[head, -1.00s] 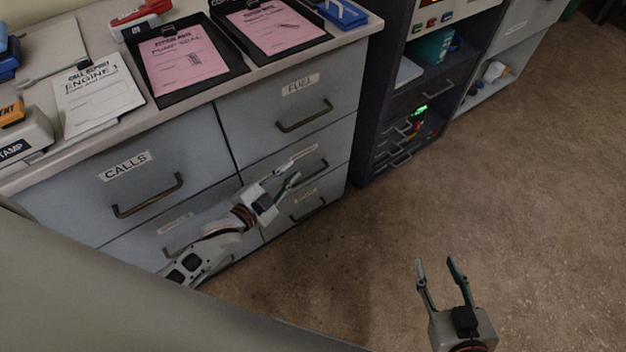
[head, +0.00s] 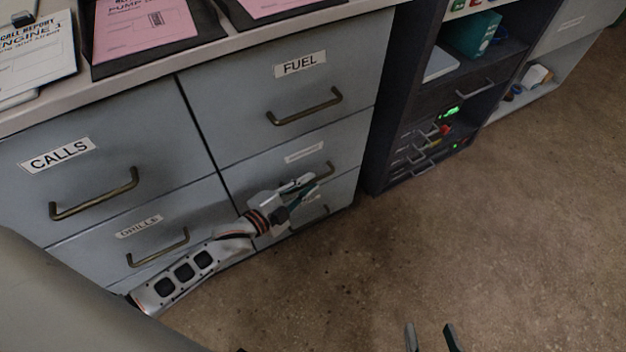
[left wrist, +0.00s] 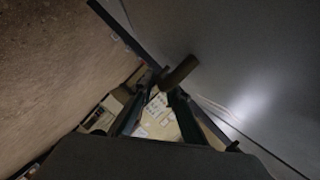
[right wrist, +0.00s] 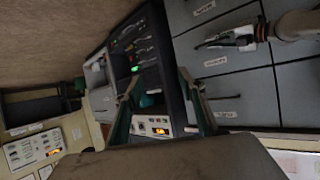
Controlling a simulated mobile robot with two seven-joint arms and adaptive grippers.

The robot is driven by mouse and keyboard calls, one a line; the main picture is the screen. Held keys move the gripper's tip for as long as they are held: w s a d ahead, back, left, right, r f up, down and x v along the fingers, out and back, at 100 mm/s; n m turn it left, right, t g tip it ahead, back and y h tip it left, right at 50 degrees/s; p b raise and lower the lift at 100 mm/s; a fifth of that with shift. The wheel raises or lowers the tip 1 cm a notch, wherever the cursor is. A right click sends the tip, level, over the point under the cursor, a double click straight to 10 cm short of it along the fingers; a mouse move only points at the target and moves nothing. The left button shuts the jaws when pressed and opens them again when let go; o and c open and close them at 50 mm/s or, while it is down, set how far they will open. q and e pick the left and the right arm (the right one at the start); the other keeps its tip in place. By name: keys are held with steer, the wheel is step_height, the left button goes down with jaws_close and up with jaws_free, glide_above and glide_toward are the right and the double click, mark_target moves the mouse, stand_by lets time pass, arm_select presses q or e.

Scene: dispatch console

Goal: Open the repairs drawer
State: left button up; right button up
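The grey cabinet has a middle right drawer (head: 250,178) below the FUEL drawer; its small label (head: 304,152) is too slanted to read, so I cannot confirm it says repairs. Its bronze handle (head: 325,172) is partly hidden by my left gripper (head: 312,188). In the left wrist view the handle (left wrist: 181,71) runs between the fingertips of my left gripper (left wrist: 167,84), which are close together and appear closed on it. The drawer front looks flush with the cabinet. My right gripper (head: 430,338) is open and empty over the floor; its spread fingers show in the right wrist view (right wrist: 158,82).
The CALLS drawer (head: 85,160), DRILLS drawer (head: 190,215) and FUEL drawer (head: 240,110) are shut. A dark console rack (head: 385,150) stands right of the cabinet. Clipboards with pink sheets (head: 150,25) lie on the top. The floor (head: 480,240) in front is clear.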

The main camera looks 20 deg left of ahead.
arm_select(q)
steer(key=shift+x, duration=0.95)
jaws_close()
